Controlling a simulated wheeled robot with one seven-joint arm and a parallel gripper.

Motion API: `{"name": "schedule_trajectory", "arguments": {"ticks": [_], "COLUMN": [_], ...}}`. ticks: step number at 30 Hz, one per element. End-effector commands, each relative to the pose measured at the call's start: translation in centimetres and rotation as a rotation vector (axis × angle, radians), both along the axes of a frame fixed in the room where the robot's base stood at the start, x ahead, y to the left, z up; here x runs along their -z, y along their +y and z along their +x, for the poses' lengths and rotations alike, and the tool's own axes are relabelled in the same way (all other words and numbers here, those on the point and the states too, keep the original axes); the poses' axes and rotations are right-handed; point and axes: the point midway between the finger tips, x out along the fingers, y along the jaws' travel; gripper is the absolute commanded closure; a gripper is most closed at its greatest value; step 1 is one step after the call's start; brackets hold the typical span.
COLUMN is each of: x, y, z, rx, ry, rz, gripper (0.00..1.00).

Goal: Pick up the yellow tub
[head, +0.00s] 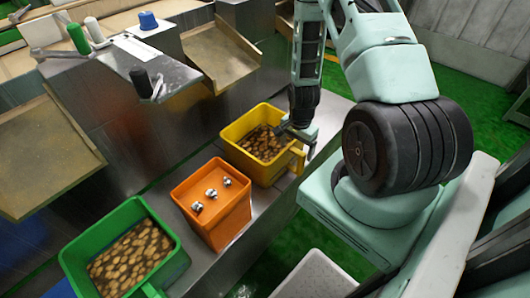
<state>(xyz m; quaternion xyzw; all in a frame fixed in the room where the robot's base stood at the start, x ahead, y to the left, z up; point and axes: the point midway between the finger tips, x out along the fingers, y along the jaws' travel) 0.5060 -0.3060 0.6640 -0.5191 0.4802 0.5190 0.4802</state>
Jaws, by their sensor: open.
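The yellow tub (240,127) stands on a metal ledge near the middle of the head view. It holds many brownish, potato-like pieces in dark liquid or shadow. A yellow handle sticks out on its right side. My gripper (284,130) is at the tub's right rim, just above the handle side. Its jaws are open, and I cannot tell whether they touch the rim. My arm hides part of the tub's back right side.
An orange box (234,219) with small metal parts on top stands close to the tub's lower left. A green tub (71,258) of similar pieces is further left. Metal chutes (222,55) rise behind. A pale crate (314,275) is at the bottom.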

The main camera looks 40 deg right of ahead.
Motion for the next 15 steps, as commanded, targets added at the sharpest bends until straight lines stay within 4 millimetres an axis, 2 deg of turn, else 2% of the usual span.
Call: {"name": "schedule_trajectory", "arguments": {"ticks": [4,12,15], "x": [1.1,4.6,5.2], "y": [0.0,-0.2,-0.2], "z": [-0.2,-0.3,-0.3], "rx": [0.001,0.0,-0.001], "ry": [0.003,0.001,0.001], "rz": [0.002,0.001,0.001], "gripper": [0.13,0.13,0.13]}}
